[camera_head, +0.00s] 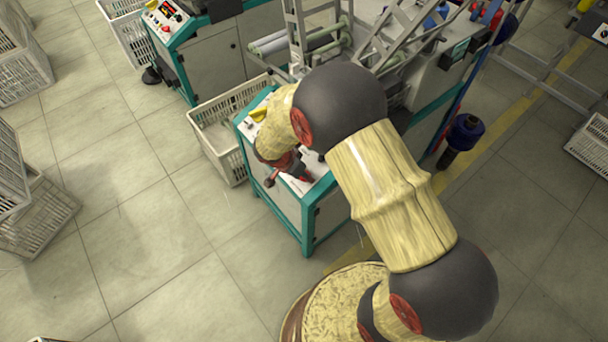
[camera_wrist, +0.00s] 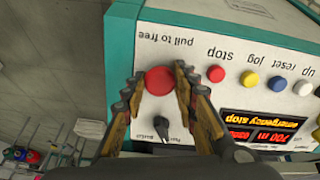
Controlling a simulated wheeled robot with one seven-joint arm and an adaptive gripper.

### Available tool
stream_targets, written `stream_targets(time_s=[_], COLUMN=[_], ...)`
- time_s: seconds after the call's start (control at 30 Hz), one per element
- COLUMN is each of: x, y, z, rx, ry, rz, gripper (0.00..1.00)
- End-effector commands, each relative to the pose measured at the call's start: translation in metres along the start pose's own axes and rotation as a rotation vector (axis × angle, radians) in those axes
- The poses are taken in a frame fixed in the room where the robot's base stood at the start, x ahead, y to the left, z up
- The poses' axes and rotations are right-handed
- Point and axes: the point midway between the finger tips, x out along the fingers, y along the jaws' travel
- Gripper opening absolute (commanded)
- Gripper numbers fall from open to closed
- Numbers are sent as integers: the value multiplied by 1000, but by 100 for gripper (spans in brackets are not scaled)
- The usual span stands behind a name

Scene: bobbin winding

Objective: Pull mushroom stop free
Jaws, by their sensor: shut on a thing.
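The mushroom stop (camera_wrist: 159,80) is a round red button on a white control panel (camera_wrist: 185,20), beside printed words "pull to free" that appear upside down in the wrist view. My gripper (camera_wrist: 158,76) has one finger on each side of the red head and is shut on it. The button's stem is hidden under the head. In the head view my gripper (camera_head: 284,172) is over the teal-edged console (camera_head: 308,215), and my arm hides most of the panel and the stop.
A small red button (camera_wrist: 216,73), coloured buttons and a lit display (camera_wrist: 262,124) reading "emergency stop" sit right of the stop. A black knob (camera_wrist: 161,125) is just below it. A white crate (camera_head: 225,115) stands left of the console. Floor at front left is clear.

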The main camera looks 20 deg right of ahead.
Motion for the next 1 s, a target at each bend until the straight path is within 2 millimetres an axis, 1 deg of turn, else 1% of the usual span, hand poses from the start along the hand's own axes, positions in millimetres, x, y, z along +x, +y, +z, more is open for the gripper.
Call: stream_targets(time_s=[0.03, 0.13, 0.17, 0.7, 0.73, 1.0], x=[0, 0, 0, -7, -7, -6], y=[0, 0, 0, -1, 0, 0], z=[0, 0, 0, 0, 0, 0], rx=[0, 0, 0, 0, 0, 0], ry=[0, 0, 0, 0, 0, 0], rz=[-1, -1, -1, -1, -1, -1], gripper=[6, 0, 0, 0, 30, 45])
